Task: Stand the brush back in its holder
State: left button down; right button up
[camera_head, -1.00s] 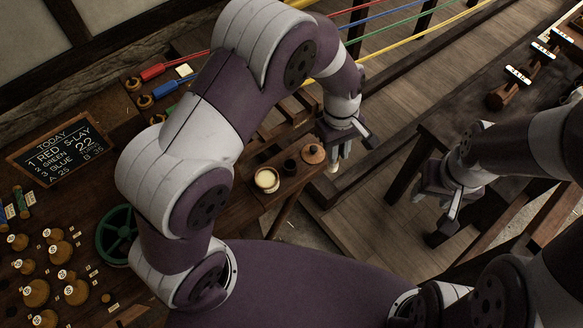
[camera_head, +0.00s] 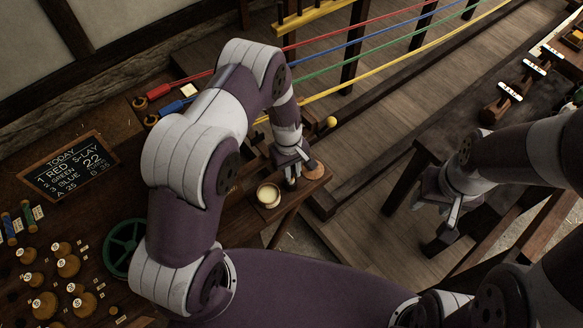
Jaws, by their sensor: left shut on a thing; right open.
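My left gripper (camera_head: 291,170) is shut at the small side table, between the cream-filled pot (camera_head: 268,195) and the round brown lid-like piece (camera_head: 314,170). It is shut on the brush, which is mostly hidden behind the fingers in this view. The dark holder cup (camera_head: 290,184) is just under the fingers and largely covered by them. I cannot tell whether the brush's end is inside the cup or above it. My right gripper (camera_head: 452,214) is open and empty at the right, over the floor beside a dark wooden stand, far from the brush and holder.
A chalkboard (camera_head: 68,165), a green wheel (camera_head: 124,247) and several wooden bobbins (camera_head: 68,266) are on the left bench. Red, blue, green and yellow strands (camera_head: 400,78) stretch across the back. The bench at right holds labelled wooden pieces (camera_head: 501,102).

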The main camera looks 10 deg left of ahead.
pick_arm(q)
jog(key=shift+f, duration=0.2)
jog(key=c, duration=1)
grip_release()
jog(key=shift+r, duration=0.1)
jog(key=shift+c, duration=0.2)
